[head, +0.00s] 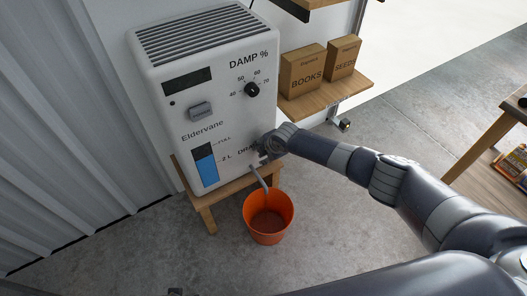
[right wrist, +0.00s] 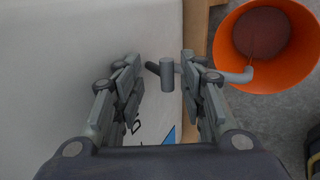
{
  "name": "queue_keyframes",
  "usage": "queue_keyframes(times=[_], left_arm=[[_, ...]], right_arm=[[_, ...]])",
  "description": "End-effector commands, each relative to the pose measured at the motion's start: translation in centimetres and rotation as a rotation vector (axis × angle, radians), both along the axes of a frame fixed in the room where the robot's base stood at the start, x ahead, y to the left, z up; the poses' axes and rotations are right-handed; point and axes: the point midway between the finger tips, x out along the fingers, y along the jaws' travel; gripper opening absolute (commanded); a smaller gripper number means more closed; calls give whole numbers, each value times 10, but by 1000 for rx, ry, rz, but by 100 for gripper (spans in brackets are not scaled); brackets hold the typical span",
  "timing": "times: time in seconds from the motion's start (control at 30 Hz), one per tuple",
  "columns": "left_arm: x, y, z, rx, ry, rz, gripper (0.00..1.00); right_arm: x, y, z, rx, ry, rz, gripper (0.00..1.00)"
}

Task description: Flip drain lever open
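The white dehumidifier (head: 205,85) stands on a small wooden stool, its DRAIN label low on the front. In the head view my right gripper (head: 266,148) is at the drain and hides most of the lever. In the right wrist view my right gripper (right wrist: 161,78) is open. The grey drain valve (right wrist: 167,74), with a short dark lever-like end (right wrist: 152,68), shows between its fingers, near their tips. I cannot tell whether a finger touches it. A grey spout (head: 259,178) points down to the orange bucket (head: 286,210).
The wooden stool (head: 208,218) holds the machine, and the bucket stands on the concrete floor in front. A wooden shelf (head: 335,96) with BOOKS (head: 302,73) and SEEDS (head: 343,58) boxes is to the right. Corrugated wall (head: 60,130) closes the left side. Floor at front left is clear.

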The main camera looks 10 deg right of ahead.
Motion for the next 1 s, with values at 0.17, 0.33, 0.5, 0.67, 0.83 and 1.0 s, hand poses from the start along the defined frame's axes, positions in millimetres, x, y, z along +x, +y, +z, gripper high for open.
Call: queue_keyframes(times=[0.17,0.33,0.5,0.67,0.83,1.0], left_arm=[[3,-1,1,-1,-5,0,40],[2,0,1,-1,-3,0,40],[1,0,0,0,-2,0,40],[1,0,0,0,-1,1,40],[1,0,0,0,-1,1,40],[1,0,0,0,-1,1,40]], right_arm=[[-2,-1,3,-1,1,1,39],[-8,-4,14,0,0,2,39],[-17,-7,30,0,0,1,39],[-26,-10,46,0,-1,0,39],[-33,-12,61,1,-1,1,39],[-37,-14,68,0,-1,1,39]])
